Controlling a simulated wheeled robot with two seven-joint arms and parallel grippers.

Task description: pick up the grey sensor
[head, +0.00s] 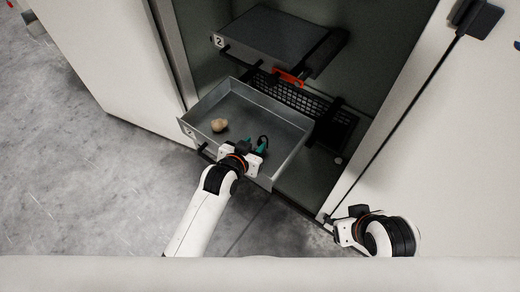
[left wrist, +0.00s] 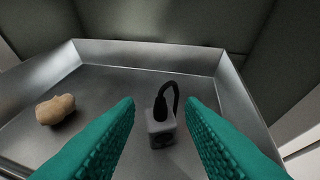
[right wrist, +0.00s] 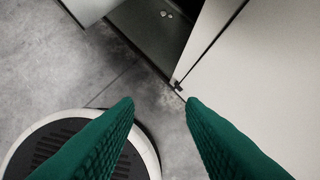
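The grey sensor (left wrist: 160,128) is a small grey block with a black top and a looping black cable. It stands in an open metal drawer (left wrist: 205,62), between and beyond my left fingertips in the left wrist view. My left gripper (head: 256,146) is open over the drawer's near right part, with green fingers apart and nothing between them touching. In the head view the sensor is mostly hidden by the gripper; a dark cable loop shows there. My right gripper (right wrist: 160,103) is open and empty, above the floor by the right cabinet door.
A tan potato-like lump (head: 219,125) lies in the drawer, left of the sensor. A dark upper drawer or box (head: 270,35) marked 2 and a red part (head: 288,77) sit behind and above. A white door panel (head: 420,120) stands right; grey floor (head: 90,190) is clear left.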

